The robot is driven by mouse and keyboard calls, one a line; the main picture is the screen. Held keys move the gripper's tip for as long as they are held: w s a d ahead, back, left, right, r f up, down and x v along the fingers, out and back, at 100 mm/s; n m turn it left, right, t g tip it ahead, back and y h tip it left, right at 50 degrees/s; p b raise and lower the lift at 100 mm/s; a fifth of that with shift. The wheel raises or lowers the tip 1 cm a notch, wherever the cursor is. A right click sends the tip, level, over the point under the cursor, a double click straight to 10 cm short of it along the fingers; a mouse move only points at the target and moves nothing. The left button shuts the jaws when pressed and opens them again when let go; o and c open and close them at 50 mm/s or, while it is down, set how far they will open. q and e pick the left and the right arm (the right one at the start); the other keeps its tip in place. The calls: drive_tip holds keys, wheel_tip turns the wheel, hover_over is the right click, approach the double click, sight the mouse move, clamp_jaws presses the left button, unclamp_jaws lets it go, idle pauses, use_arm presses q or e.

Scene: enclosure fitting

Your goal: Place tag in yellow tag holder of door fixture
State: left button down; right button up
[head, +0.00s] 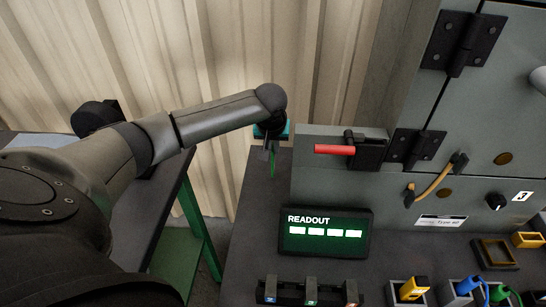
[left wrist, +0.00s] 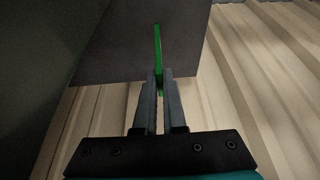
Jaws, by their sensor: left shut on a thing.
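My left gripper (head: 271,152) is above the dark bench at the left side of the grey cabinet. In the left wrist view its two fingers (left wrist: 157,100) are closed on a thin green piece, likely the tag (left wrist: 158,45), which sticks out past the fingertips. In the head view the green tag (head: 272,166) hangs edge-on below the fingers. A dark yellow square frame (head: 482,247) lies on the bench at the right; I cannot tell whether it is the tag holder. My right gripper is not in view.
The grey cabinet (head: 325,179) carries a red-handled latch (head: 335,150) and an orange cable handle (head: 440,185). A readout box (head: 325,244) stands before it. A slotted rack (head: 310,292), a yellow plug (head: 413,288) and a blue plug (head: 468,285) are in front. Bare bench lies left of the readout.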

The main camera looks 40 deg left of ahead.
use_arm(q)
wheel_tip(320, 180, down, 2)
drive_tip(key=shift+f+b, duration=0.1)
drive_tip(key=shift+b, duration=0.25)
drive_tip(key=shift+f, duration=0.4)
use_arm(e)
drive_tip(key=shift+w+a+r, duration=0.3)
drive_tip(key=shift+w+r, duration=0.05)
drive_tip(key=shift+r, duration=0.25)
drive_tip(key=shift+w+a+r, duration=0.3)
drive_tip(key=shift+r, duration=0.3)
use_arm(q)
drive_tip(key=shift+f, duration=0.1)
drive_tip(key=c, duration=1)
unclamp_jaws()
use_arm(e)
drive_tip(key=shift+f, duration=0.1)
